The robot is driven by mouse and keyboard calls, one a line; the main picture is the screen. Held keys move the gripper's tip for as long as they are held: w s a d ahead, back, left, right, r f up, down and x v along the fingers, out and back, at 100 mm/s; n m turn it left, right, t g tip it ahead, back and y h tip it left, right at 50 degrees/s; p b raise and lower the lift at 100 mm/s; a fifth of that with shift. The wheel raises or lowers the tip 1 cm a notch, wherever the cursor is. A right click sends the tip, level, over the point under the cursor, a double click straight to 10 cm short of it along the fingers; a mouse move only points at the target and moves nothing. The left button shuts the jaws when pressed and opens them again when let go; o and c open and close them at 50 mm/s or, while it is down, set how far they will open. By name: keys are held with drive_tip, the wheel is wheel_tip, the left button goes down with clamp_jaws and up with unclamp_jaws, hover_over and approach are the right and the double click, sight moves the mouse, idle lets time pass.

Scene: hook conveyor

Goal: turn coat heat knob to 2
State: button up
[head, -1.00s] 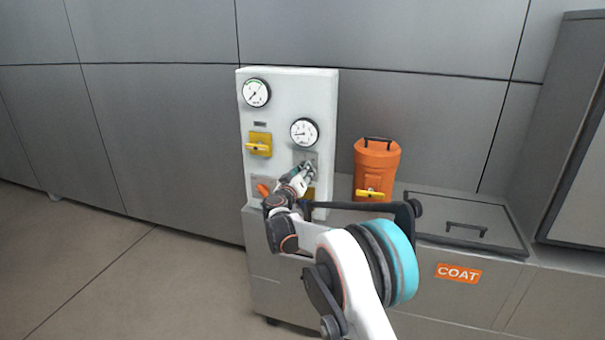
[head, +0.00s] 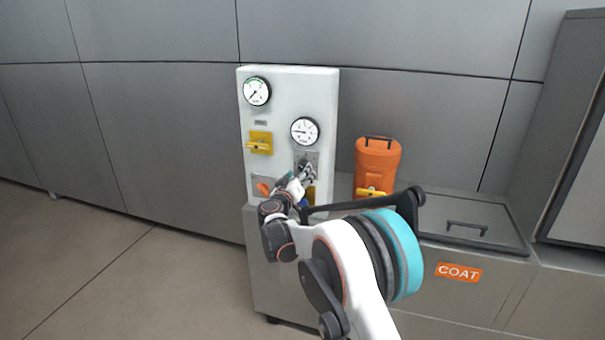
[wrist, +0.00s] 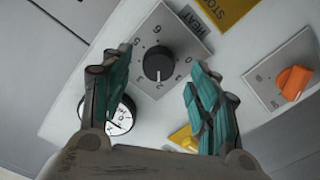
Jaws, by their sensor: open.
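The black heat knob (wrist: 159,62) sits on a grey numbered plate marked HEAT (wrist: 203,24) in the wrist view. Its white pointer line points down in the picture, close to a digit that looks like 2. My gripper (wrist: 160,65) is open, one teal finger on each side of the knob.
A yellow switch (head: 260,143) and an upper gauge (head: 257,91) are on the panel. An orange lever knob (wrist: 295,80) is beside the heat plate. An orange canister (head: 377,163) stands right of the panel. The COAT label (head: 458,273) is on the cabinet front.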

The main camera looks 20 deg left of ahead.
drive_tip(key=s, duration=0.8)
drive_tip(key=shift+s, duration=0.3)
